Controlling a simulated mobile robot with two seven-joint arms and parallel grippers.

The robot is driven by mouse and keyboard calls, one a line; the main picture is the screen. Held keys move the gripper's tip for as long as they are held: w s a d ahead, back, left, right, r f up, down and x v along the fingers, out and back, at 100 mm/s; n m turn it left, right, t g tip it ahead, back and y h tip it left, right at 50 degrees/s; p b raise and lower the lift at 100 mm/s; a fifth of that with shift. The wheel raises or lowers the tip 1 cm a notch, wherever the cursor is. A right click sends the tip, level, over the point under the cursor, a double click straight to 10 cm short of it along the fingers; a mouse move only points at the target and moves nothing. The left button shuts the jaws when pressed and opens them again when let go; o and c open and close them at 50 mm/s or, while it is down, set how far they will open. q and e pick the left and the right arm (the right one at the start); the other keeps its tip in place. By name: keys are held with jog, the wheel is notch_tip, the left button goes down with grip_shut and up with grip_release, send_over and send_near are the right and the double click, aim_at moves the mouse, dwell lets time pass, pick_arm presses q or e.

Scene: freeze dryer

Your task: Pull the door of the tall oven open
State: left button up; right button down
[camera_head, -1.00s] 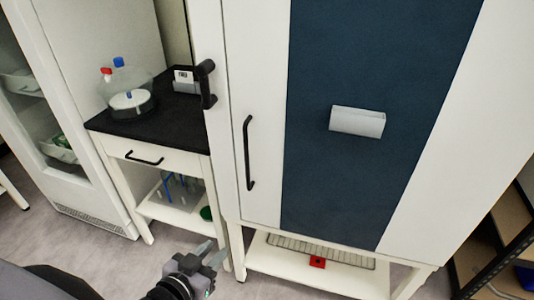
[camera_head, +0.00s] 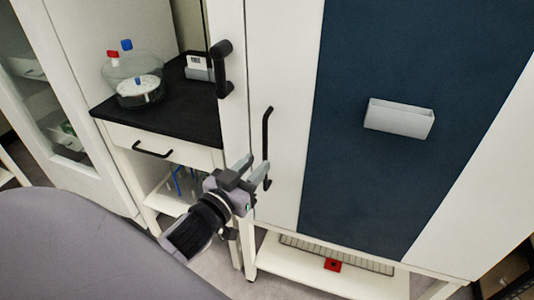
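The tall oven's door (camera_head: 287,60) is white with a wide dark blue panel (camera_head: 405,60), and it looks shut. A black vertical bar handle (camera_head: 267,135) is on the door's left part. My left gripper (camera_head: 254,167) is open, its two grey fingers pointing up and right beside the handle's lower part. One finger overlaps the handle's lower end in the picture; I cannot tell whether they touch. No part of the handle is visibly clamped. My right gripper is not in view.
A thick black latch handle (camera_head: 221,70) sticks out on the oven's left edge. A black-topped side table (camera_head: 185,120) with a glass jar (camera_head: 138,82) stands to the left. A grey holder (camera_head: 400,119) is on the blue panel. A white lower shelf (camera_head: 300,270) is under the oven.

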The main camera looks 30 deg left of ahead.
aim_at(264, 157)
pick_arm(q)
jog(key=shift+w+a, duration=0.1)
jog(key=shift+w, duration=2.4)
grip_shut()
